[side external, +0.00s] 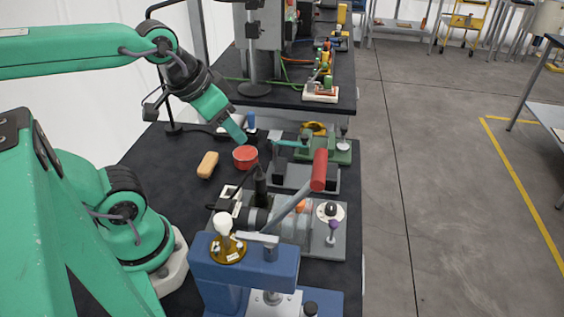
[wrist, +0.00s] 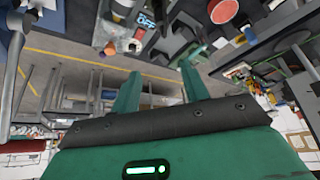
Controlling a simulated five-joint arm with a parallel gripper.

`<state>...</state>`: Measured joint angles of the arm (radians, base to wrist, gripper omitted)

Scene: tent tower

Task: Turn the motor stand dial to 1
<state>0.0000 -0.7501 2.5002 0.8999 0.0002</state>
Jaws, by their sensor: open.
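The motor stand (side external: 333,245) is a grey plate carrying a grey cylindrical motor (side external: 282,226), in the front right part of the black table in the side view. Its dial (side external: 329,211) is a white disc with a black knob; its marks are too small to read. A purple-knobbed lever (side external: 333,228) stands just in front of the dial. My gripper (side external: 240,136) is above the table, behind and left of the stand, apart from the dial. In the wrist view my gripper (wrist: 161,72) shows two green fingers spread apart with nothing between them.
A red round tin (side external: 245,157) lies just below my gripper, with a tan block (side external: 208,164) to its left. A blue press (side external: 245,265) stands in front. A green fixture (side external: 325,150) is behind.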

